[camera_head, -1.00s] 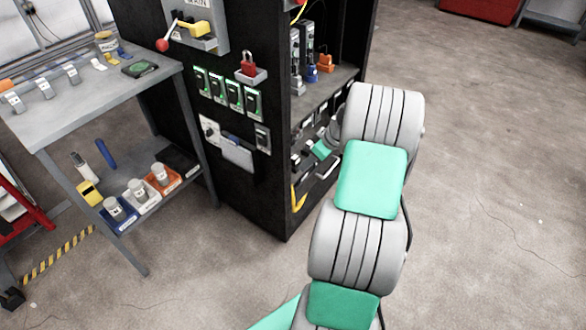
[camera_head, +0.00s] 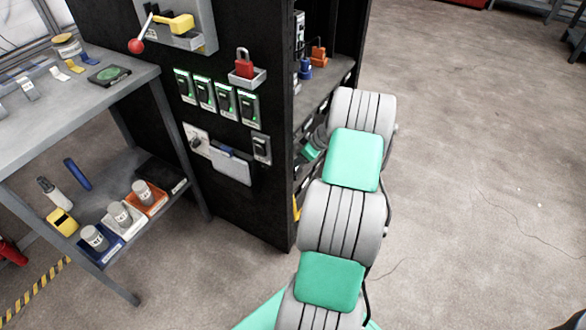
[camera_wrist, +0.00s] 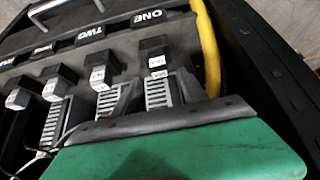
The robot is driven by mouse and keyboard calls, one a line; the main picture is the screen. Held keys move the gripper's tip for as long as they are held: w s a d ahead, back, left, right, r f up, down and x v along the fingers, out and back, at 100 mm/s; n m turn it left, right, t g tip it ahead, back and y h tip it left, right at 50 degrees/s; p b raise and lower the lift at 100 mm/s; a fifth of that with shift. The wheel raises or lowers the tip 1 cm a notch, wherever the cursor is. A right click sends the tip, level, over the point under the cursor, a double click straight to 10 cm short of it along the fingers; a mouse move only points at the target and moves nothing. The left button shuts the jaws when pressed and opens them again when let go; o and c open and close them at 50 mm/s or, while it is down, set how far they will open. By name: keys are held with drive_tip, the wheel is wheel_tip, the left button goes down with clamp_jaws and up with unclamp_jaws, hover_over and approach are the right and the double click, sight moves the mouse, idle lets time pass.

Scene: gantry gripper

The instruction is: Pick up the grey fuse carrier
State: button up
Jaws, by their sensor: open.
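In the wrist view, a row of small black blocks with white labels (camera_wrist: 157,57) stands on a grey shelf inside the dark cabinet. Grey slotted parts (camera_wrist: 163,92) lie on the near side of the blocks. I cannot tell which of these is the grey fuse carrier. My gripper (camera_wrist: 180,150) shows as a green body with a dark grey front edge, just short of the slotted parts and covering what lies below. Its fingertips are hidden, and nothing is seen held. In the head view, my gripper (camera_head: 311,148) reaches into the cabinet's open right side, mostly behind my arm.
A yellow cable or bar (camera_wrist: 208,50) stands right of the blocks, close to the cabinet's black side wall (camera_wrist: 270,75). The black cabinet (camera_head: 240,205) stands beside a grey workbench (camera_head: 120,85) with small parts.

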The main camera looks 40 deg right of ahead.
drive_tip(key=b+x, duration=0.1)
drive_tip(key=x, duration=0.3)
drive_tip(key=shift+f, duration=0.15)
drive_tip(key=shift+s, duration=0.1)
clamp_jaws()
